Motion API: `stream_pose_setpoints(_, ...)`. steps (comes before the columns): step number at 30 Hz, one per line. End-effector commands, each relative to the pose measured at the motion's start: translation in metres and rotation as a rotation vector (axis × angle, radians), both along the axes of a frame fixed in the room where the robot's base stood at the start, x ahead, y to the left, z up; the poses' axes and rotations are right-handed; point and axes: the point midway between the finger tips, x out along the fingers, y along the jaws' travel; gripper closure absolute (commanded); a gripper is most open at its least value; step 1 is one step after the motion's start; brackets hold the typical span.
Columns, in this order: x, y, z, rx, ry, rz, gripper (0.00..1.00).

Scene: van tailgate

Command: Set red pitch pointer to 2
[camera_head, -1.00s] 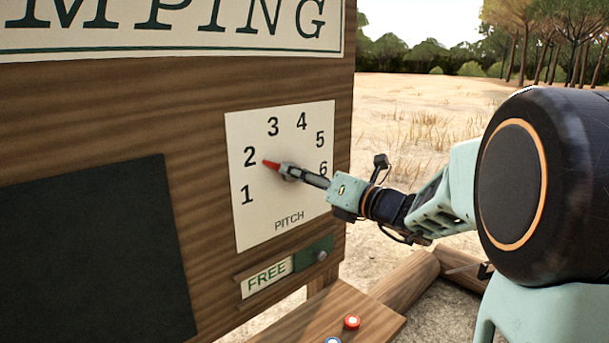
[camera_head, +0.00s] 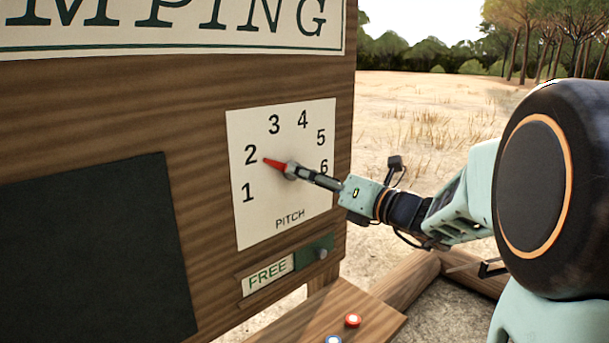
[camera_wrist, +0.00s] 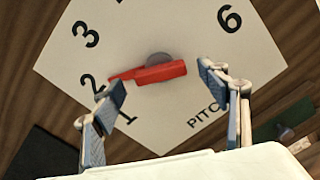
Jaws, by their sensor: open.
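The red pitch pointer (camera_head: 274,164) sits on the white dial card (camera_head: 285,205) with numbers 1 to 6 and the word PITCH. Its tip points at the 2 in the head view. In the wrist view the red pointer (camera_wrist: 150,73) lies with its tip beside the 2 (camera_wrist: 92,83). A grey hub shows behind it. My gripper (camera_head: 296,171) is in front of the hub in the head view. In the wrist view its two fingers (camera_wrist: 170,88) are spread apart, with the pointer ahead of them and no finger visibly pressed on it.
A FREE sign (camera_head: 267,274) with a green slider and a grey knob (camera_head: 322,254) is below the dial. A red button (camera_head: 352,320) and a blue button (camera_head: 334,340) are on the wooden ledge. A dark panel (camera_head: 85,255) is at left. Open ground lies to the right.

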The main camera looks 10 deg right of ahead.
Motion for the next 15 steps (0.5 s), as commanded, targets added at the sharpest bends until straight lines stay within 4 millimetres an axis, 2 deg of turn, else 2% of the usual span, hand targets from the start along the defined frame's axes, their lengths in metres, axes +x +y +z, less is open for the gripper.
stream_pose_setpoints(1,-0.009,-0.009,0.0,-0.001,-0.001,-0.006,0.32)
stream_pose_setpoints(9,-0.054,-0.04,0.0,0.0,0.0,-0.004,0.32)
stream_pose_setpoints(15,-0.071,-0.053,0.0,0.0,0.0,-0.002,0.32)
